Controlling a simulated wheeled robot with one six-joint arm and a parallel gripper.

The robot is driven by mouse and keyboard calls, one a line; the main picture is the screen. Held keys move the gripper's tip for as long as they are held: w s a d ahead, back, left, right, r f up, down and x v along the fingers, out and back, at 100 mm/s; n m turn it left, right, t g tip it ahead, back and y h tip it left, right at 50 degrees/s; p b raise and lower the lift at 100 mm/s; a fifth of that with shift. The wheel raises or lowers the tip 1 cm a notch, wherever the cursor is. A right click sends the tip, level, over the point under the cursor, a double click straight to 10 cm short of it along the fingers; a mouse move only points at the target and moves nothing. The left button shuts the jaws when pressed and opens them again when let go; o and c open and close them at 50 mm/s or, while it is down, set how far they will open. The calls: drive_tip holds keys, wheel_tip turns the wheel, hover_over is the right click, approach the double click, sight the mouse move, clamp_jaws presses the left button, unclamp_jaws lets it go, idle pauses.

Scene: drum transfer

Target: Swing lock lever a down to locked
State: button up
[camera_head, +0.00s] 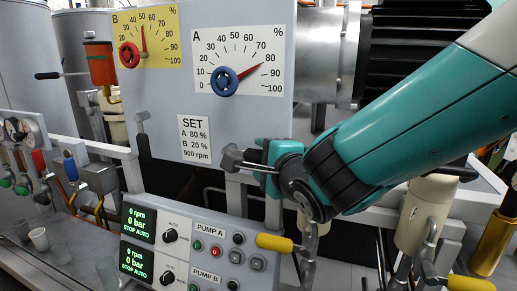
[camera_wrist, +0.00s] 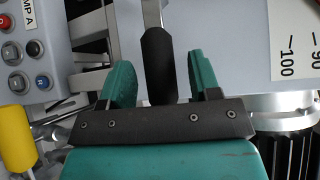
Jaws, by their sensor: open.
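A lock lever (camera_head: 231,158) sticks out from the panel below dial A, roughly level, and I take it as lever a; no label on it is readable. In the wrist view its metal shank and black grip (camera_wrist: 158,48) come in from the top. My gripper (camera_head: 258,160) is at this lever, from the right. In the wrist view my gripper (camera_wrist: 160,72) is open, with one teal finger on each side of the black grip. Gaps show on both sides, so the fingers look clear of it. The grip's end is hidden behind the gripper's dark palm bar.
A second lever (camera_head: 142,135) hangs down at the panel's left. Dial A (camera_head: 223,82) and a SET sign (camera_head: 195,138) are on the panel. The pump control box (camera_head: 205,250) is below my gripper. A yellow-handled lever (camera_head: 273,242) stands close under it.

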drive_tip(key=shift+x, duration=0.9)
drive_tip(key=shift+c, duration=0.5)
